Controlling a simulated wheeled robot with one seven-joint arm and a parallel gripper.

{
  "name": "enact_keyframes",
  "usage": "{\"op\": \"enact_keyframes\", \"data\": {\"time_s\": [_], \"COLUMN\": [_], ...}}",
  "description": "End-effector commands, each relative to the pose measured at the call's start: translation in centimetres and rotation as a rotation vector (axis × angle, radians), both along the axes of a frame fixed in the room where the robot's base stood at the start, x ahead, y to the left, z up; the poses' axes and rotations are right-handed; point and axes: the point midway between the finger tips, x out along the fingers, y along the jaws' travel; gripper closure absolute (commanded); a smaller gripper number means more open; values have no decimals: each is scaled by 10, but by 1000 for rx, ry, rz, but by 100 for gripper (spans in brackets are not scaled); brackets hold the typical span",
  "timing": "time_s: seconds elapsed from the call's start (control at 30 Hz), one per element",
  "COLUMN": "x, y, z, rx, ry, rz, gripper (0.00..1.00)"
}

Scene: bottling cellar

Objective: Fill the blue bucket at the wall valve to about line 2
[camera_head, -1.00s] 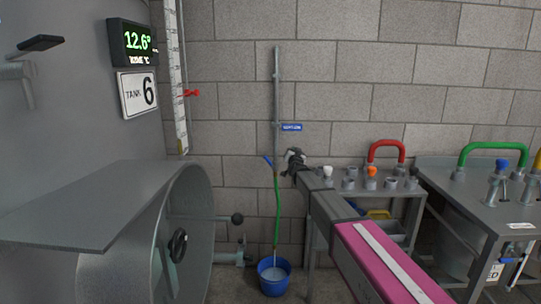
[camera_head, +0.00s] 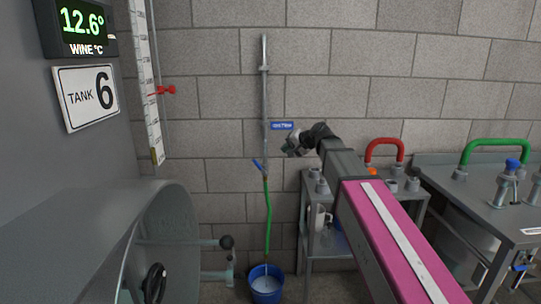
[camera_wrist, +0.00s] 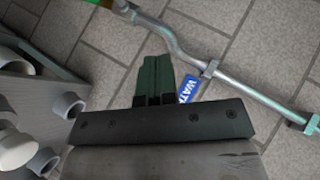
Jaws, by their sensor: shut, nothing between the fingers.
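The blue bucket (camera_head: 257,285) stands on the floor at the bottom of the head view, below the green hose (camera_head: 268,215). A pale streak runs from the hose end into it, and pale liquid shows inside. Its lines cannot be read. The wall valve's blue lever (camera_head: 259,164) slants up to the left on the grey pipe (camera_head: 265,105). My gripper (camera_head: 291,149) is shut and empty, right of the lever and apart from it.
A grey rack (camera_head: 312,235) with several capped fittings stands right of the hose. A steel bench (camera_head: 440,212) with a green handle (camera_head: 494,146) is further right. A large grey tank part (camera_head: 150,235) fills the lower left.

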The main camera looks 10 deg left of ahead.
Motion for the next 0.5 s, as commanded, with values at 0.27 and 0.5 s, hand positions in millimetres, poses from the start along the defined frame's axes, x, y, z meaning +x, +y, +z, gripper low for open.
{"op": "enact_keyframes", "data": {"time_s": [0.27, 0.5], "x": [19, 37], "y": [35, 71], "z": [-21, -44], "rx": [0, -1], "ry": [-1, -1], "rz": [0, 0], "gripper": [100, 100]}}
